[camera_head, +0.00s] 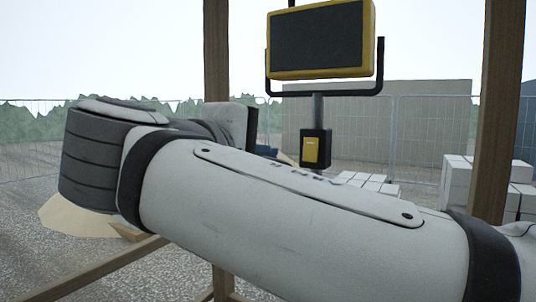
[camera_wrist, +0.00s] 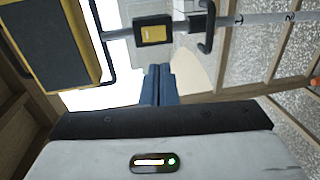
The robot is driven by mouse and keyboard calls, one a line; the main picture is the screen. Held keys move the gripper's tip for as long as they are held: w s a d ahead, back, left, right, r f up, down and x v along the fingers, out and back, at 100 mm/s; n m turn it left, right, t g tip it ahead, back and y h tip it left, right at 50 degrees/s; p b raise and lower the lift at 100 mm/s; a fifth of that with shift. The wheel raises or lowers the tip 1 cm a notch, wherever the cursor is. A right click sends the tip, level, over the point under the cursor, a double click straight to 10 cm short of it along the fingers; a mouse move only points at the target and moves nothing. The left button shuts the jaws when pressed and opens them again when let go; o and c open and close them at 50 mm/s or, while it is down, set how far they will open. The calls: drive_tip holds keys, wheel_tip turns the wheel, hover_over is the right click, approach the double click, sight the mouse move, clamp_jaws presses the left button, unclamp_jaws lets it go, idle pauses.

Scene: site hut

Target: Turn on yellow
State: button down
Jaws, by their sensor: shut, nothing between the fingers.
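A work light with a yellow frame and a dark, unlit face (camera_head: 320,39) hangs in a black bracket at the top in the head view. It also shows at the left edge of the wrist view (camera_wrist: 52,38). Below it on the grey pole is a black switch box with a yellow rocker (camera_head: 314,151), also in the wrist view (camera_wrist: 153,33). My gripper (camera_wrist: 158,69) has blue fingers, shut and empty. In the wrist view the fingertips lie just below the switch box, with a gap between. In the head view a bit of blue finger (camera_head: 268,151) shows left of the box; my arm hides the rest.
Wooden posts (camera_head: 216,48) (camera_head: 505,100) stand left and right of the lamp. White blocks (camera_head: 456,182) are stacked at the right behind. A black knob or handle (camera_wrist: 206,28) sits farther along the pole in the wrist view. Wire fencing stands behind.

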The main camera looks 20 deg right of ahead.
drive_tip(key=shift+d, duration=0.1)
drive_tip(key=p+x, duration=0.3)
drive_tip(key=x, duration=1.1)
drive_tip(key=shift+p, duration=0.35)
drive_tip(key=shift+f, duration=0.15)
drive_tip(key=b, duration=0.3)
drive_tip(key=shift+w+d+f+h, duration=0.1)
drive_tip(key=shift+w+h, duration=0.05)
drive_tip(key=shift+h, duration=0.15)
drive_tip(key=s+a+f+b, duration=0.2)
drive_tip(key=s+a+b, duration=0.2)
drive_tip(key=s+a, duration=0.4)
drive_tip(key=a, duration=0.3)
drive_tip(key=shift+s, duration=0.25)
